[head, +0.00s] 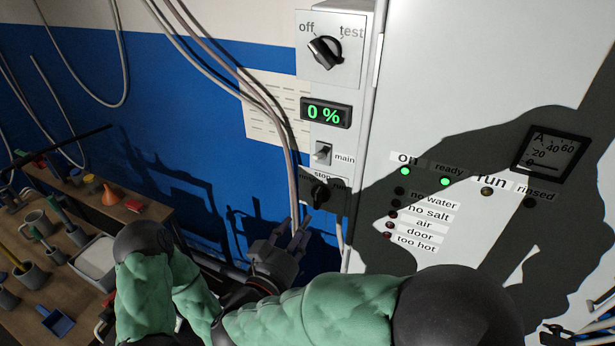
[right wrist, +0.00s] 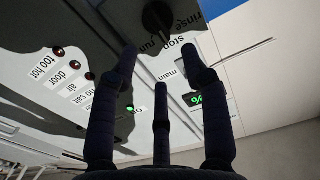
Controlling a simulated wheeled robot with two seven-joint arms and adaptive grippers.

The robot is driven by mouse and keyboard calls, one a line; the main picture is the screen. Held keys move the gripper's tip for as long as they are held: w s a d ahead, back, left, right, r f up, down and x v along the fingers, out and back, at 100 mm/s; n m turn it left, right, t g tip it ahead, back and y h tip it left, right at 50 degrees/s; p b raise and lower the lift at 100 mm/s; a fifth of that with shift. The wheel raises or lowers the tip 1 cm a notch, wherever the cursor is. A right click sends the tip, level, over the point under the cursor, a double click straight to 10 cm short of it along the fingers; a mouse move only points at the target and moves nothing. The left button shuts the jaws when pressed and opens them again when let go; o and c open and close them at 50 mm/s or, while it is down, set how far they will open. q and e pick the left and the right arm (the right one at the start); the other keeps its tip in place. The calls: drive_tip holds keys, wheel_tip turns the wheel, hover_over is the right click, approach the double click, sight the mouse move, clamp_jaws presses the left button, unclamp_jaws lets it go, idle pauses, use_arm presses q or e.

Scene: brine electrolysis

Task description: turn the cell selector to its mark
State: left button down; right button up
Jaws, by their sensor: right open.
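Two black rotary knobs are on the narrow grey panel. The upper knob (head: 325,51) sits between "off" and "test" labels. The lower knob (head: 320,194) has a "stop" label above it; in the right wrist view this knob (right wrist: 158,17) has "rinse", "run" and "stop" labels around it. No label naming the cell selector is readable, and I cannot tell either knob's exact pointing. My right gripper (head: 298,232) is open and empty, just below the lower knob with its fingers pointing up towards it, apart from it. It also shows in the right wrist view (right wrist: 165,75). My left gripper is not in view.
A display (head: 325,112) reads 0 %, above the "main" switch (head: 323,153). The cabinet door (head: 450,90) carries lamps and a dial meter (head: 550,153); "on" and "ready" are lit green. Cables (head: 265,95) hang left of the panel. A cluttered bench (head: 85,200) stands at the left.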

sight(317, 200)
drive_tip(key=p+x, duration=0.2)
drive_tip(key=x, duration=0.8)
drive_tip(key=shift+w+d+r, duration=0.15)
drive_tip(key=shift+w+d, duration=0.05)
drive_tip(key=shift+d, duration=0.1)
clamp_jaws()
